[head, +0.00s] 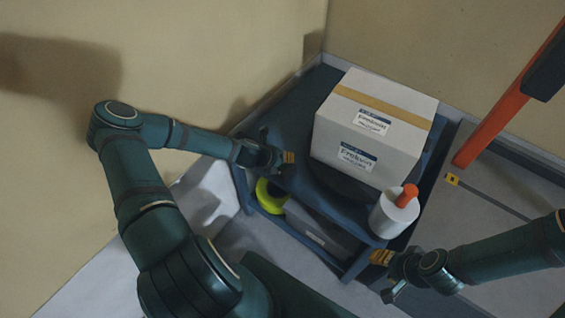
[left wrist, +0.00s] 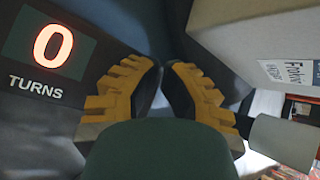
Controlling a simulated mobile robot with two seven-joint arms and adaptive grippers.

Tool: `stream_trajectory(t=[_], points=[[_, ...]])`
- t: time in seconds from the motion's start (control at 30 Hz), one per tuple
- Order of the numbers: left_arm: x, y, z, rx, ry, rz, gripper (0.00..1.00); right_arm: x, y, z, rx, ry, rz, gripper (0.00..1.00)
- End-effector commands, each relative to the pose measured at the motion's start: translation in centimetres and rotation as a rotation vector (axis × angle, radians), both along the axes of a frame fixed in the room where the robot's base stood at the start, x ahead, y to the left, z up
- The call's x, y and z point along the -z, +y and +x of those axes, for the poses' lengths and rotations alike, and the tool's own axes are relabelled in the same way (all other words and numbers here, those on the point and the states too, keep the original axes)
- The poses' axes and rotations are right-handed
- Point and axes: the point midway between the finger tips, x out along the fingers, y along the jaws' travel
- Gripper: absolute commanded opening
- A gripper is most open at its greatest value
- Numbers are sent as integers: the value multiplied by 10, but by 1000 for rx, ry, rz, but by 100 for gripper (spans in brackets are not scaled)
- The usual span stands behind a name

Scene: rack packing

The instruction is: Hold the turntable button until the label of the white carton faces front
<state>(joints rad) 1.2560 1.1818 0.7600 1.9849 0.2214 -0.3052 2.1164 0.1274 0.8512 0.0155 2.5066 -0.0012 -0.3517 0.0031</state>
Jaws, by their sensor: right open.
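The white carton (head: 368,128) sits on the dark blue turntable stand, one printed label (head: 357,157) on its side toward me and another (head: 372,122) on its top. A white cylinder (head: 393,215) with an orange-red top (head: 407,195) stands at the stand's front right corner. I cannot tell whether this is the button. My left gripper (head: 288,157) is left of the carton, apart from it; its fingertips nearly meet in the left wrist view (left wrist: 164,72), with nothing between them. My right gripper (head: 383,258) is open and empty, just below the cylinder.
A display (left wrist: 52,48) reads "0 TURNS" in the left wrist view. A yellow-green round object (head: 270,197) and a grey box (head: 318,232) are on the lower shelf. An orange post (head: 505,95) leans at the right. Walls close off the left and back.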

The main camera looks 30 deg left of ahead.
Motion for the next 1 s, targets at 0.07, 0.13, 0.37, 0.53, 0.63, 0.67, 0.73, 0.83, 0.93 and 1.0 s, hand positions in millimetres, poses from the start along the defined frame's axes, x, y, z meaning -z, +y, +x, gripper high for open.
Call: stream_trajectory(t=[0.07,0.13,0.37,0.53,0.63,0.67,0.73,0.83,0.93,1.0], points=[[-7,0,0,0,0,0,0,-7,0,0,0,0,0,47],[-10,0,0,0,0,0,0,-9,0,0,0,0,0,47],[-10,0,0,0,0,0,0,-9,0,0,0,0,0,47],[-11,0,0,1,0,-1,0,-10,0,0,0,0,0,47],[-17,0,0,1,0,-1,0,-15,0,0,0,0,0,47],[-19,0,0,1,0,-1,0,-17,0,0,0,0,0,47],[-26,0,0,0,-1,-1,0,-23,0,0,0,0,0,47],[-36,0,0,0,-1,-1,0,-32,0,0,0,0,0,47],[-45,0,0,1,-2,0,0,-40,0,0,0,0,0,47],[-51,0,0,0,-1,-1,0,-46,0,0,0,0,0,47]])
